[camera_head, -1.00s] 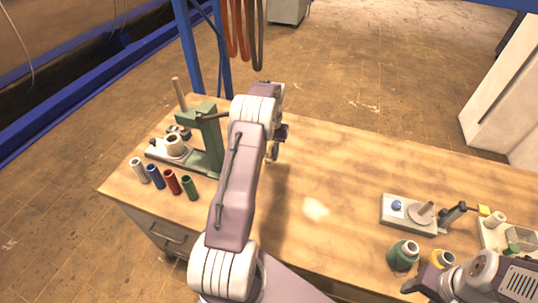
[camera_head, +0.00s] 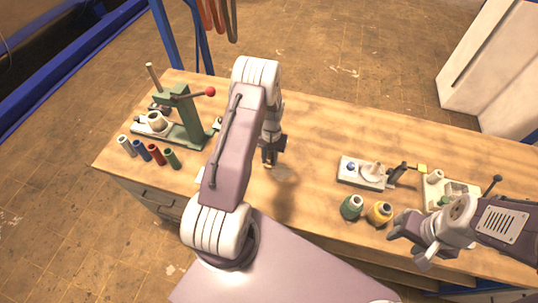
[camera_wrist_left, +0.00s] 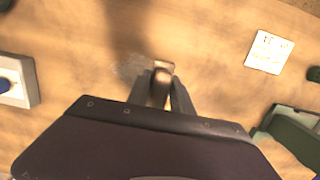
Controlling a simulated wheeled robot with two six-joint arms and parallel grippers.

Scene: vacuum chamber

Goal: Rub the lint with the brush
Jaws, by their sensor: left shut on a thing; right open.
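My left gripper (camera_head: 270,158) points down at the middle of the table. It is shut on the brush (camera_wrist_left: 161,85), which shows in the left wrist view as a brown handle between the fingers with a pale end. The brush is mostly hidden by the gripper. The lint (camera_wrist_left: 133,68) looks like a faint greyish patch on the wood, beside the brush end; I cannot tell whether they touch. In the head view the pale patch (camera_head: 285,172) lies just right of the gripper. My right gripper (camera_head: 407,240) is open and empty at the table's front right.
A green press (camera_head: 186,118) and several thread spools (camera_head: 148,151) stand at the left. A white card (camera_wrist_left: 269,52) lies near the press.

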